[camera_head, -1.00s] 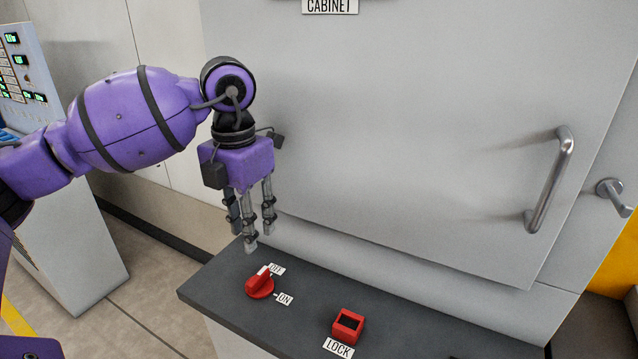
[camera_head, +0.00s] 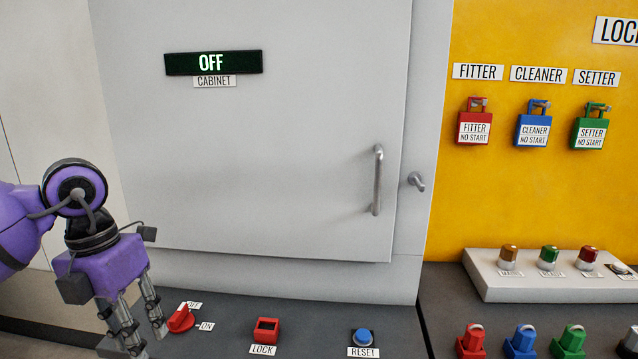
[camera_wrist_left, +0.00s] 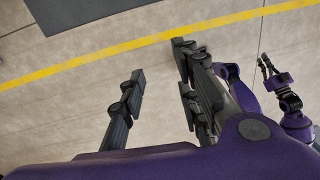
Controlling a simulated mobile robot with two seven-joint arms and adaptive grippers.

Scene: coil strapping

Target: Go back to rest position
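My left gripper (camera_head: 135,347) is at the lower left of the head view, pointing down, to the left of the red rotary switch (camera_head: 181,318) and apart from it. Its purple arm comes in from the left edge. The left wrist view shows its dark fingers (camera_wrist_left: 155,105) spread, with nothing but floor between them. The switch sits on the dark ledge between OFF and ON labels. What seems to be my right gripper (camera_wrist_left: 266,66) is small at the right of the left wrist view. I cannot tell whether it is open.
The cabinet display (camera_head: 213,63) reads OFF. The grey cabinet door (camera_head: 260,150) is shut. A red LOCK piece (camera_head: 266,331) and blue RESET button (camera_head: 363,338) are on the ledge. Red, blue and green padlocks (camera_head: 533,130) hang on the yellow board. Floor (camera_wrist_left: 60,100) shows below.

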